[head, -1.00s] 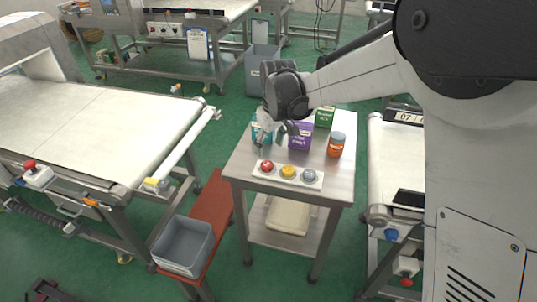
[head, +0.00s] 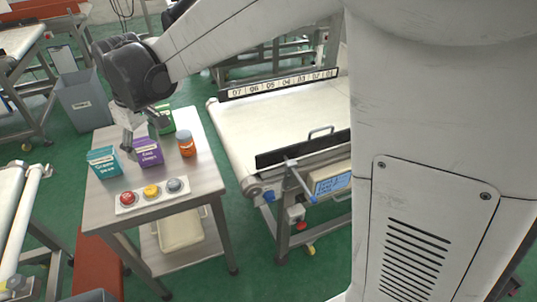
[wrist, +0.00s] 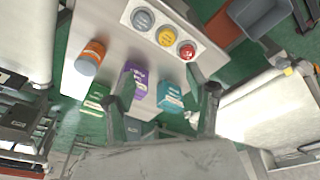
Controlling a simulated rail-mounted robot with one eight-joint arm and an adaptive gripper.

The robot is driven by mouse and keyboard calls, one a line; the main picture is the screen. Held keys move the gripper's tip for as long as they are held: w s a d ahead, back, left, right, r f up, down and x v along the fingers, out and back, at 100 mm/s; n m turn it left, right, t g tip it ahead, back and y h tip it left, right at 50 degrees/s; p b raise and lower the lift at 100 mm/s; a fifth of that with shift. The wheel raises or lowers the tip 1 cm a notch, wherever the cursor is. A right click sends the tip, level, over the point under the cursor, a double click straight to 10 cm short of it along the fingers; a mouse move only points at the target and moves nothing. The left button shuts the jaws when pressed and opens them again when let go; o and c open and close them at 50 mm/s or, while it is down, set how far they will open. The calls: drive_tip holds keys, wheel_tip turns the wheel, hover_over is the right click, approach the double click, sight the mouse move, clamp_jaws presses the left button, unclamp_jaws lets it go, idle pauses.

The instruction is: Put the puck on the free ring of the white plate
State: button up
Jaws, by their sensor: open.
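The white plate (head: 138,208) lies along the front edge of the small steel table. Three round pieces stand on it in a row: red (head: 127,199), yellow (head: 151,191) and grey (head: 174,185). They also show in the wrist view as red (wrist: 186,51), yellow (wrist: 166,37) and grey (wrist: 143,19). I see no free ring and no loose puck elsewhere. My gripper (head: 141,140) is above the table's back part, behind the plate and near the boxes. In the wrist view its fingers (wrist: 163,98) are spread apart with nothing held between them.
A teal box (head: 104,163), a purple box (head: 147,153), a green box (head: 166,119) and an orange bottle (head: 186,144) stand on the table behind the plate. A conveyor (head: 290,115) stands to the right. A grey bin (head: 82,100) is on the floor at the back left.

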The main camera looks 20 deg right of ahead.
drive_tip(key=s+d+r+m+t, duration=0.2)
drive_tip(key=s+d+r+m, duration=0.1)
drive_tip(key=s+d, duration=0.65)
drive_tip(key=s+d+r+m+t, duration=0.25)
drive_tip(key=s+d, duration=0.35)
drive_tip(key=d, duration=0.6)
drive_tip(key=s+d+f+m+h, duration=0.1)
drive_tip(key=s+d+f+m, duration=0.1)
drive_tip(key=s+d, duration=0.3)
drive_tip(key=shift+s+d+f+m+t, duration=0.2)
drive_tip(key=shift+s+d+m+t, duration=0.15)
drive_tip(key=shift+s+m, duration=0.55)
drive_tip(key=shift+s+n, duration=0.2)
drive_tip(key=shift+n, duration=0.05)
